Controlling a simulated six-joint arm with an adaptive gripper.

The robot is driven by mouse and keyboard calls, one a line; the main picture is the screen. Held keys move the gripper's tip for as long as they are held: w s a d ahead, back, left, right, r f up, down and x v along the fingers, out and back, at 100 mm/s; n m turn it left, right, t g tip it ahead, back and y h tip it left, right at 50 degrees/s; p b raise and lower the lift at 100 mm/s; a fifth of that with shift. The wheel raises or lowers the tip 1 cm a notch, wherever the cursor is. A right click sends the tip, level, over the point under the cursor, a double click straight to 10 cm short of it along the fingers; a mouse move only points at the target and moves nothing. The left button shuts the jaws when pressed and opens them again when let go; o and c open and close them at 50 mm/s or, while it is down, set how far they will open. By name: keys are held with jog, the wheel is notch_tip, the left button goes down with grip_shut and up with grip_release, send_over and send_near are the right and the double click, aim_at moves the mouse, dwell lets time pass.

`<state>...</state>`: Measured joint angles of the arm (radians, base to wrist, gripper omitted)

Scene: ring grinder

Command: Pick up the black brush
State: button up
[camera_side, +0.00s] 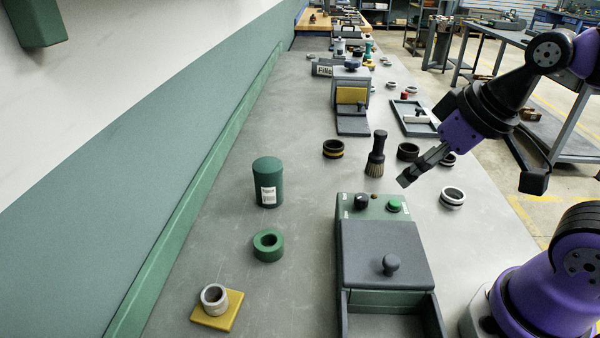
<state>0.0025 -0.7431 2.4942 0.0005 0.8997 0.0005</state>
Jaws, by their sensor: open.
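The black brush (377,152) stands upright on the grey workbench (200,255), bristles down and black handle up. Its tan bristles touch the bench top. My gripper (404,181) comes in from the right on the purple and black arm. It is to the right of the brush and nearer the camera, with its fingertips angled down to the left. It is open with nothing in it, and it is apart from the brush.
A green grinder box (385,255) with knob and green button stands in front of the brush. A green canister (268,183) stands left.

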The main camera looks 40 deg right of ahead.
jog(key=w+d+r+m+h, duration=0.1)
jog(key=w+d+m, duration=0.1)
jog(key=w+d, duration=0.3)
jog(key=m+g+h, duration=0.1)
jog(key=m+g, duration=0.1)
jog(key=m, duration=0.2)
send_near(383, 134)
notch_tip(383, 134, down, 2)
jog(key=a, duration=0.1)
jog(key=x, duration=0.5)
jog(key=shift+s+d, duration=0.1)
jog(key=shift+d, duration=0.1)
jog(key=x, duration=0.3)
jog(key=d+x, duration=0.1)
jog(key=x, duration=0.1)
jog(key=shift+w+f, duration=0.15)
jog(key=shift+w, duration=0.35)
jog(key=shift+c, duration=0.4)
grip_shut()
